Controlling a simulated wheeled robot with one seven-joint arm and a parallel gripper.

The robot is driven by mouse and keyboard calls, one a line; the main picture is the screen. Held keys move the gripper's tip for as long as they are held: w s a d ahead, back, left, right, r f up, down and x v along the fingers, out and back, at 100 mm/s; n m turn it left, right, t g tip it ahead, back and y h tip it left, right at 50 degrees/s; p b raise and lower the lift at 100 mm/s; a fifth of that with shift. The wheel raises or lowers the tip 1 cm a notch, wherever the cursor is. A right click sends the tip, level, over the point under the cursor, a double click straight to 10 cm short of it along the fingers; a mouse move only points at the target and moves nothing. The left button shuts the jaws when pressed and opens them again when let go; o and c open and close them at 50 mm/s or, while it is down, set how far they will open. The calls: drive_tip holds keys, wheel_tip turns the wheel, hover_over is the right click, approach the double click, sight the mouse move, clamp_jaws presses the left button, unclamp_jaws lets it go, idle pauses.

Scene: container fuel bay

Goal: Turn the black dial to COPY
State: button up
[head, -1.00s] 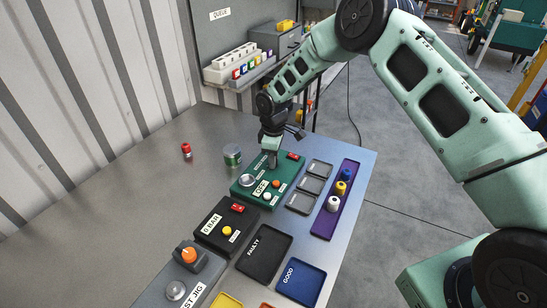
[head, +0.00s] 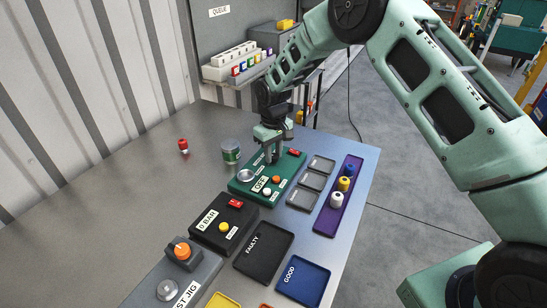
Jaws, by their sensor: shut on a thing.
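A green control box (head: 288,169) stands on the metal bench. It carries a white OFF label (head: 260,183), a round silver part (head: 246,176), an orange button (head: 276,180), a white button (head: 267,191) and a red switch (head: 294,152). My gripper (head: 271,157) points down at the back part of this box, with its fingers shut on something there. The black dial is not clearly visible; the fingers cover the spot they grip. I cannot read a COPY mark or the dial's setting.
A green-grey can (head: 231,152) stands close left of the green box, and a small red item (head: 183,146) lies farther left. A black box (head: 212,236) is in front. Small grey trays (head: 310,180) and a purple tray (head: 330,217) are to the right.

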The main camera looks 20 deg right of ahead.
sight(273, 155)
drive_tip(key=m+b, duration=0.1)
drive_tip(key=m, duration=0.3)
drive_tip(key=shift+m+b, duration=0.35)
drive_tip(key=shift+m, duration=0.05)
drive_tip(key=m+b, duration=0.1)
drive_tip(key=m, duration=0.8)
drive_tip(key=shift+r, duration=0.1)
drive_tip(key=shift+m, duration=2.1)
drive_tip(key=shift+w, duration=0.1)
drive_tip(key=o, duration=1)
wheel_tip(273, 155, up, 17)
drive_tip(key=b, duration=0.2)
drive_tip(key=shift+r+b, duration=0.2)
drive_tip(key=shift+b, duration=0.15)
